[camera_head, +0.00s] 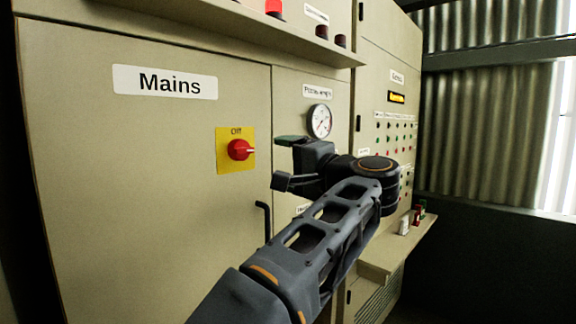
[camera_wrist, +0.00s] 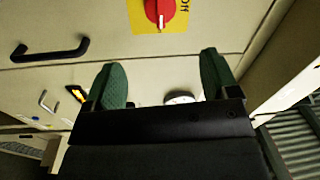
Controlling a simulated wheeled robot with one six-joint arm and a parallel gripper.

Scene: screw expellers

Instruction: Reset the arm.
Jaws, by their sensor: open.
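My arm reaches up from the bottom of the head view in front of the beige cabinets. My gripper (camera_head: 284,161) is open, its jaws facing left, to the right of the mains switch. In the wrist view my gripper (camera_wrist: 162,80) shows two green finger pads spread wide with nothing between them. The switch also shows at the top of the wrist view (camera_wrist: 160,12), cut by the frame edge and apart from the fingers.
A "Mains" label (camera_head: 164,83) is on the large cabinet door (camera_head: 120,220). A round gauge (camera_head: 319,121) sits just above my wrist. A black door handle (camera_head: 264,220) is close to my forearm. A panel of buttons (camera_head: 394,135) and a ledge (camera_head: 395,255) with small items are at right.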

